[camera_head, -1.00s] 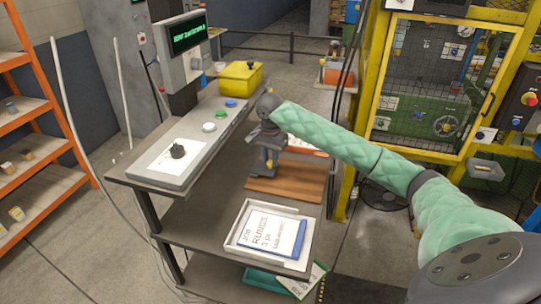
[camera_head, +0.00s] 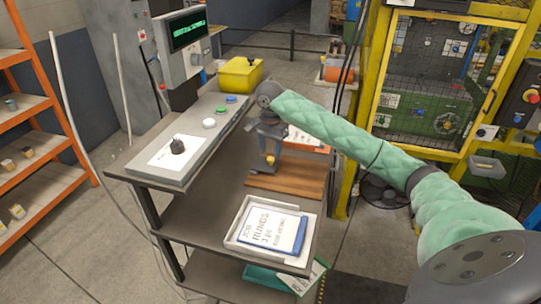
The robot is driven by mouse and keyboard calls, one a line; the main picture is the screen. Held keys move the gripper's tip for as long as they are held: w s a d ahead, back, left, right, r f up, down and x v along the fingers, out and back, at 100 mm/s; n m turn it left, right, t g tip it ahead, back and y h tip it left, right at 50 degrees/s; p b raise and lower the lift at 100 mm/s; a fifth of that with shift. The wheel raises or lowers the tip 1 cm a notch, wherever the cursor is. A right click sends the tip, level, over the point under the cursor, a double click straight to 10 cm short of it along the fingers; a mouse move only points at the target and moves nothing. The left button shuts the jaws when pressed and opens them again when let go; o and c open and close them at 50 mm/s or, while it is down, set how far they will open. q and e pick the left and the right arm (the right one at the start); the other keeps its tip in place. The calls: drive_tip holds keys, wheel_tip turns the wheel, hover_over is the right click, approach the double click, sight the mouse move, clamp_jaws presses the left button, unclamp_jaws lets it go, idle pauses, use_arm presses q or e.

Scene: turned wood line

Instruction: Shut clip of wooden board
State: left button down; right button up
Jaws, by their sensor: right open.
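The wooden board (camera_head: 288,186) lies flat on the right side of the grey bench top. My right gripper (camera_head: 268,166) points down over the board's back left part, its arm coming in from the right. Its dark fingers are small and hard to make out, but it is open. A small orange-yellow spot shows at the fingers; I cannot tell whether it belongs to the clip. The clip is mostly hidden behind or under the gripper, so its position and any contact cannot be told. My left gripper is out of view.
A white tray (camera_head: 235,240) with a job card (camera_head: 273,230) stands in front of the board. A control panel (camera_head: 152,182) with buttons and a knob runs along the left, with a yellow box (camera_head: 240,75) behind. A yellow-framed machine (camera_head: 440,85) stands at the right.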

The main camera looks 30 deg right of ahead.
sight(270, 158)
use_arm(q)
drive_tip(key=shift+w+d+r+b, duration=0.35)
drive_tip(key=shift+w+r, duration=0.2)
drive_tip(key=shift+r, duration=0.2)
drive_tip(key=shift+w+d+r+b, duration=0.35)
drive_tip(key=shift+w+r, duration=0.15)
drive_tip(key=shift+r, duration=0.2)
use_arm(e)
drive_tip(key=shift+r, duration=2.75)
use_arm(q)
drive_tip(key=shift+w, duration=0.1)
